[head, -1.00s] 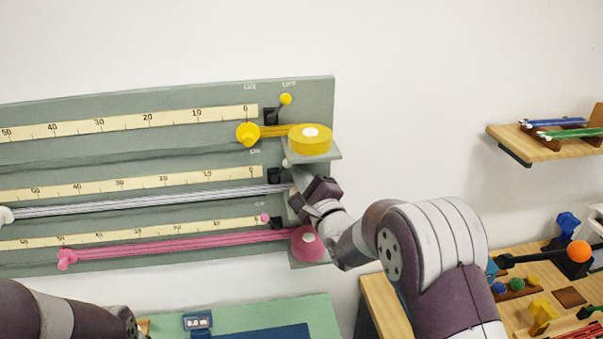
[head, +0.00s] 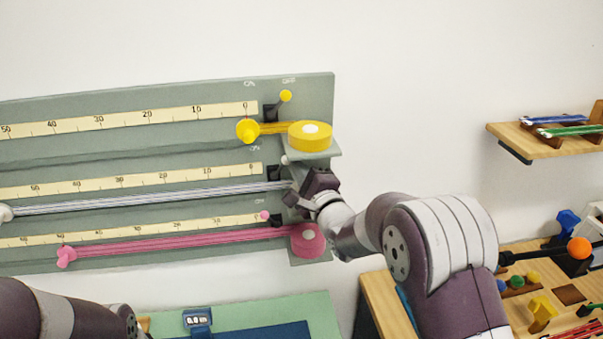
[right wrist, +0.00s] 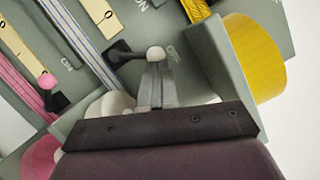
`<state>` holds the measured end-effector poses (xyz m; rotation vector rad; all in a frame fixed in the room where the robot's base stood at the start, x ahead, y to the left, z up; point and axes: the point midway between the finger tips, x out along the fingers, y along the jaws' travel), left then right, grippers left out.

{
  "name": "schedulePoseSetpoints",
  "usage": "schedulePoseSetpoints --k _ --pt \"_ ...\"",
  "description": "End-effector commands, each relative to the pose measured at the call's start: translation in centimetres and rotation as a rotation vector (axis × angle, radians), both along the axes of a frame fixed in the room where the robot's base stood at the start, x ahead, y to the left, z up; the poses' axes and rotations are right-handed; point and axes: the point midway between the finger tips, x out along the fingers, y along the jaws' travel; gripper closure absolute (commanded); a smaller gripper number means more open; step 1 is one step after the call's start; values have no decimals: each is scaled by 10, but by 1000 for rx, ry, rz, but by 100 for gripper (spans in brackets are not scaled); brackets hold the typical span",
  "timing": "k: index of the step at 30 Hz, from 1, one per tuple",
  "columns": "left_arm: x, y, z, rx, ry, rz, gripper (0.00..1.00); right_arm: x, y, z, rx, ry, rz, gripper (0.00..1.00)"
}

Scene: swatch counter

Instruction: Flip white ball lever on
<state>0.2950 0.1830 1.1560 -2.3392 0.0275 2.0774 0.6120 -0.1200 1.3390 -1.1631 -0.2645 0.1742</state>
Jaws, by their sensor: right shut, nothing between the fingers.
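The white ball lever (head: 284,160) sits on the middle row of the grey-green wall board, partly crowded by my right gripper. In the right wrist view the white ball (right wrist: 156,53) is on a dark arm that leans from its black base (right wrist: 118,52) toward the OFF label. My right gripper (head: 292,196) is shut and empty, just below the lever in the head view. In the right wrist view its fingertips (right wrist: 155,75) lie just behind the ball; whether they touch it I cannot tell. My left arm shows at the lower left, but its gripper is out of frame.
The yellow spool (head: 310,136) on its ledge is just above my right gripper, and the pink spool (head: 307,240) just below. A yellow lever (head: 285,96) leans right and a pink-ball lever (head: 264,215) leans left. Blank wall lies right of the board.

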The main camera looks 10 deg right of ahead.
Motion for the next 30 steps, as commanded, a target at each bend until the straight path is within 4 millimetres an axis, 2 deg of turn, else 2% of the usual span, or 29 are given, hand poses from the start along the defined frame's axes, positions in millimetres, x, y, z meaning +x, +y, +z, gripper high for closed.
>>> schedulePoseSetpoints --k 8,18,30 --pt "0 0 -3 0 0 0 49 0 7 8 -159 -2 0 100" --pt "0 0 -11 0 0 0 49 0 24 18 -479 -2 1 100" --pt "0 0 -32 0 0 0 49 0 45 23 -481 -3 0 100"
